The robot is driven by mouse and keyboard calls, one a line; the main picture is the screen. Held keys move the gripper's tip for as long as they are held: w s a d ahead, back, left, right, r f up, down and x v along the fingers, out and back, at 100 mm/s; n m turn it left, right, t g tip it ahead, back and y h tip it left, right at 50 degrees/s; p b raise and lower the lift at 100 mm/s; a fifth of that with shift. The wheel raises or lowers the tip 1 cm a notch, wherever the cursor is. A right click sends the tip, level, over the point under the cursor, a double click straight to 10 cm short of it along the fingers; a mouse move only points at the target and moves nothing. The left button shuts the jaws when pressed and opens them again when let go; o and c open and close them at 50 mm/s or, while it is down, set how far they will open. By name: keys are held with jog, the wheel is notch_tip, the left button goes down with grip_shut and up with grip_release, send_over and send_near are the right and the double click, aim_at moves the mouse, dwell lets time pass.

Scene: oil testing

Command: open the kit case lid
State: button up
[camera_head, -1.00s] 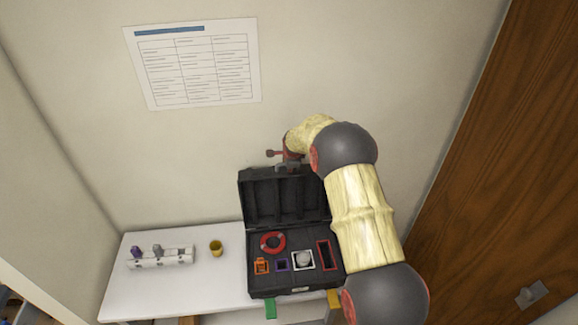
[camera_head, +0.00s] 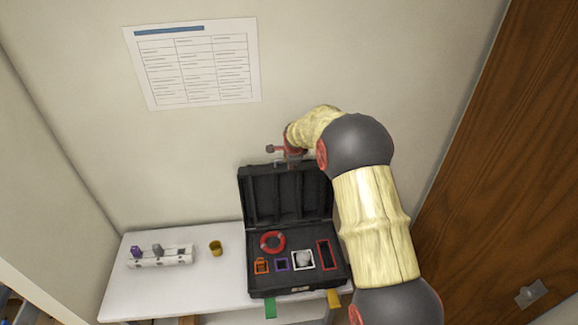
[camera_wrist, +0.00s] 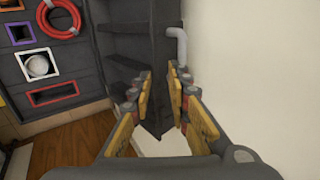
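The black kit case (camera_head: 256,279) stands on the white table with its lid (camera_head: 287,196) raised, leaning back close to the wall. Its base holds a red ring, an orange-framed piece, a purple square, a white-framed round piece and a red-framed slot. My gripper (camera_wrist: 160,95) is open in the wrist view, its yellow-padded fingers apart around the edge region of the lid (camera_wrist: 125,45); I cannot tell whether they touch it. In the head view my gripper (camera_head: 283,162) is at the lid's top edge, partly hidden by my arm.
The wall is right behind the lid. A wooden door (camera_head: 510,170) is on the right. The table between rack and front edge is clear.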

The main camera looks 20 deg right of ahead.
jog(key=v, duration=0.6)
jog(key=shift+w, duration=0.1)
jog(key=shift+c, duration=0.2)
